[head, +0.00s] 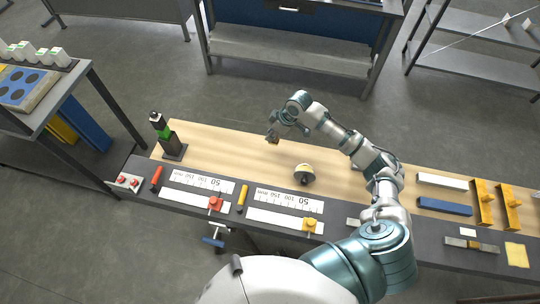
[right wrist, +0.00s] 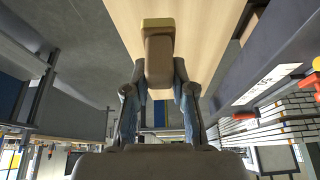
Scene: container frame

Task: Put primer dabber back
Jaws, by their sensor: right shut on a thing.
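My right gripper (head: 272,136) is shut on a small brown block-like thing, which looks like the primer dabber (right wrist: 158,60), and holds it over the wooden bench top near its far edge. In the right wrist view the dabber sits between both fingers, with an olive-yellow band at its far end. In the head view only a small brown bit of it shows below the fingers. A dark stand (head: 174,151) with a green-banded black bottle (head: 162,128) is at the bench's left end, apart from the gripper. My left gripper is not in view.
A round cream-and-black object (head: 304,174) sits mid-bench. White rulers (head: 203,182), a red-handled tool (head: 156,178) and a yellow-handled tool (head: 242,198) lie along the dark front strip. Yellow brackets (head: 484,203) and a blue bar (head: 445,206) lie right. Wood between stand and gripper is clear.

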